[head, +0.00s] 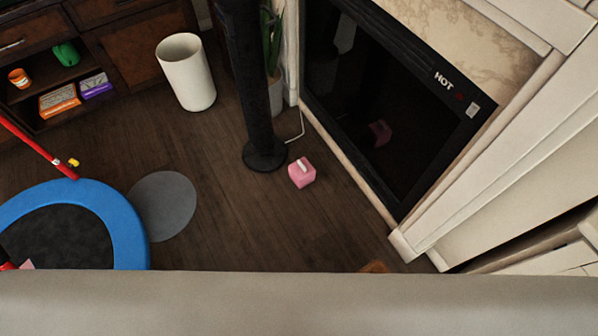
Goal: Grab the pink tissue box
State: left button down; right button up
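The pink tissue box (301,174) sits on the dark wooden floor near the middle of the head view. It is a small cube with a white tissue on top. It stands apart from the round black base of a tall post and from the fireplace front. Neither of my grippers shows in this view.
A wide pale grey surface (300,303) crosses the bottom of the view, between me and the floor. A black post (258,110), a glass fireplace (390,110) marked HOT, a white bin (186,73), a blue-rimmed trampoline (125,220) and a grey disc (163,205) surround open floor.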

aim_at(301, 173)
jog(key=i+j+z, duration=0.15)
jog(key=i+j, duration=0.75)
jog(key=i+j+z, duration=0.1)
jog(key=i, duration=0.3)
jog(key=j, duration=0.1)
